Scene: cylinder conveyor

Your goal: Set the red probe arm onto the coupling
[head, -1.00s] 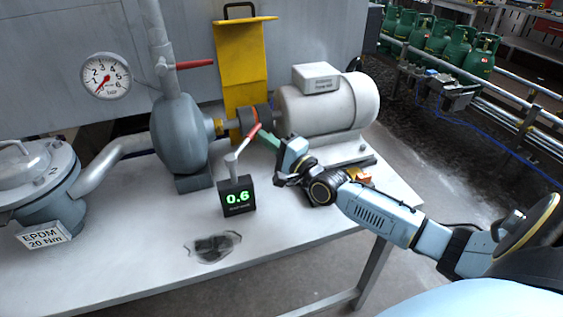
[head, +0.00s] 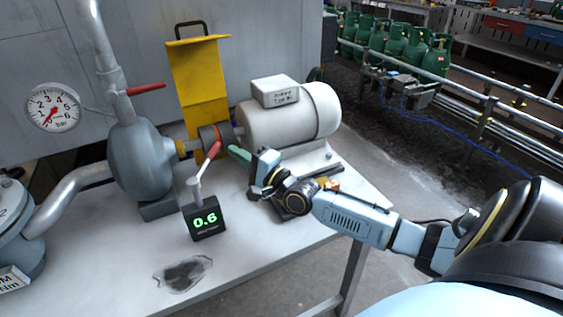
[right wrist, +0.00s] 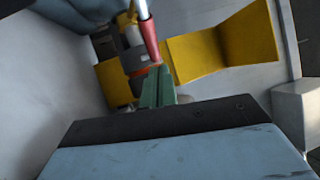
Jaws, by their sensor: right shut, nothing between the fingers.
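The red probe arm (head: 208,161) slants up from a small black meter (head: 204,220) reading 0.6 on the bench. Its tip overlaps the lower edge of the dark coupling (head: 209,139), between pump and motor; I cannot tell whether they touch. The right wrist view shows the red arm (right wrist: 149,38) beside the coupling (right wrist: 131,58) and its orange band. My right gripper (head: 238,152) is shut and empty, its green fingers just right of the red tip. In the right wrist view the fingers (right wrist: 157,86) point at the tip. My left gripper is out of view.
The grey pump (head: 138,165) stands left of the coupling, the cream motor (head: 290,118) right of it. A yellow guard (head: 198,85) rises behind. A dark puddle (head: 183,274) lies on the front of the bench (head: 110,255). Green gas cylinders (head: 395,42) line the conveyor beyond.

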